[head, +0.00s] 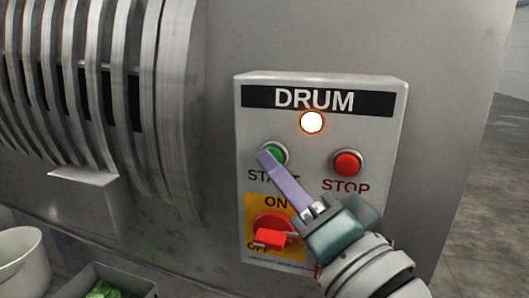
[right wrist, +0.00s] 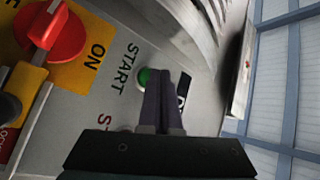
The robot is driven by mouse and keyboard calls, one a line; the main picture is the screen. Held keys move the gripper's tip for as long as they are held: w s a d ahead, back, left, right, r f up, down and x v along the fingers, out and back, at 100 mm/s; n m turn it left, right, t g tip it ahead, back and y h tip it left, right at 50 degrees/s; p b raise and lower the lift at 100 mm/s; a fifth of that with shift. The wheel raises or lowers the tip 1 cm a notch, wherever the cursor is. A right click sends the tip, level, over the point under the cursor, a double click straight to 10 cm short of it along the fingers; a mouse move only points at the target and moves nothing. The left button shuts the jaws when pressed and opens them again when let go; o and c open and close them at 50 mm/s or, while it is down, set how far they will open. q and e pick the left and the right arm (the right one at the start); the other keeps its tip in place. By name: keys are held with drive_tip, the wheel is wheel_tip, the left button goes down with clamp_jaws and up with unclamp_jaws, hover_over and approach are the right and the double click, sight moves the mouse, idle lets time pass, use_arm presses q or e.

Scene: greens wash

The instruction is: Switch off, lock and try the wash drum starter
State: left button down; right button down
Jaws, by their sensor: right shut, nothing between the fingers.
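The grey DRUM starter panel (head: 390,130) has a glowing white-orange lamp (head: 311,122), a green START button (head: 274,154) and a red STOP button (head: 347,163). My right gripper (head: 266,160) is shut and empty, its purple fingertips at the START button; it partly covers that button in the right wrist view (right wrist: 143,78). I cannot tell whether it is pressed in. The red rotary switch (head: 268,220) sits on a yellow ON/OFF plate, its handle toward OFF. My left gripper is out of view.
The slatted metal drum (head: 110,80) stands left of the panel. A white bowl (head: 22,265) and a grey tray (head: 140,286) with greens are at lower left. In the right wrist view, red lettering and a dark rounded part (right wrist: 10,108) lie beside the switch. Open floor is at right.

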drive_tip(key=shift+s+a, duration=0.1)
drive_tip(key=shift+s, duration=0.25)
drive_tip(key=s, duration=0.1)
drive_tip(key=s+a+p, duration=0.1)
drive_tip(key=s, duration=0.1)
drive_tip(key=s+p, duration=0.1)
drive_tip(key=shift+s+a, duration=0.3)
drive_tip(key=shift+s, duration=0.1)
idle(0.4)
